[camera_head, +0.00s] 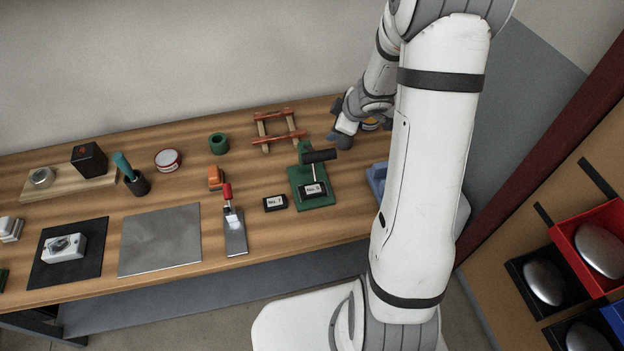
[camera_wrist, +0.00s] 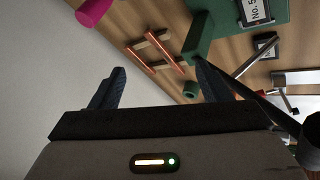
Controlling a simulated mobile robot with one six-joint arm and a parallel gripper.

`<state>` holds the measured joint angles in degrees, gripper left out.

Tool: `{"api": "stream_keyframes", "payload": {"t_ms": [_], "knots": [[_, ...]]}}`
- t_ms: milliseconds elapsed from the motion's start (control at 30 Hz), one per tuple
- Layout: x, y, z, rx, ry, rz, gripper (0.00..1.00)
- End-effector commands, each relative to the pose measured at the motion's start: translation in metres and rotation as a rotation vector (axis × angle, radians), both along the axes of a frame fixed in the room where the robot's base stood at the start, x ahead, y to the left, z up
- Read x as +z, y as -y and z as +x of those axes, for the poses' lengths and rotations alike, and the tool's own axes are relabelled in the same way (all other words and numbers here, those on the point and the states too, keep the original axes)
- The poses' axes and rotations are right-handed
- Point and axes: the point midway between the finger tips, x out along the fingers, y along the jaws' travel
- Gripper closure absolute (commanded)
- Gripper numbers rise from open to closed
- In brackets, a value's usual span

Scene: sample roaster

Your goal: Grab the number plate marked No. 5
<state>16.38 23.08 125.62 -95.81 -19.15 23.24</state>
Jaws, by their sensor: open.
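The plate marked No. 5 (camera_head: 312,190) is small and dark with a white label. It lies on the green base of a stand (camera_head: 298,203) with a black-handled lever above it. In the wrist view the No. 5 plate (camera_wrist: 258,11) shows at the top right edge, partly cut off. A similar dark plate (camera_head: 275,203), with a number I cannot read surely, lies on the table just left of the stand. My gripper (camera_head: 341,122) is open and empty at the back of the table, behind and right of the stand. Its fingers (camera_wrist: 160,78) also show in the wrist view.
A wooden rack with orange-red bars (camera_head: 278,131) stands behind the stand. A blue object (camera_head: 376,177) is right, partly behind my arm. A grey sheet (camera_head: 160,240) lies front left.

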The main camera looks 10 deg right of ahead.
Motion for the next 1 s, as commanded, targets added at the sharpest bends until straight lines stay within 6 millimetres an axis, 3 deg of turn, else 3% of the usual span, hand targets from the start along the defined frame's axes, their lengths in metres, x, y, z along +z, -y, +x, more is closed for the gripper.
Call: {"api": "stream_keyframes", "payload": {"t_ms": [33, 100, 300, 500, 1000], "knots": [[-0.031, -0.004, -0.007, 0.070, -0.053, 0.037, 0.29], [-0.060, -0.011, -0.019, 0.164, -0.117, 0.088, 0.29], [-0.112, -0.023, -0.057, 0.348, -0.269, 0.206, 0.29], [-0.131, -0.029, -0.073, 0.412, -0.330, 0.250, 0.29], [-0.185, -0.063, -0.060, 0.411, -0.329, 0.249, 0.29]]}}
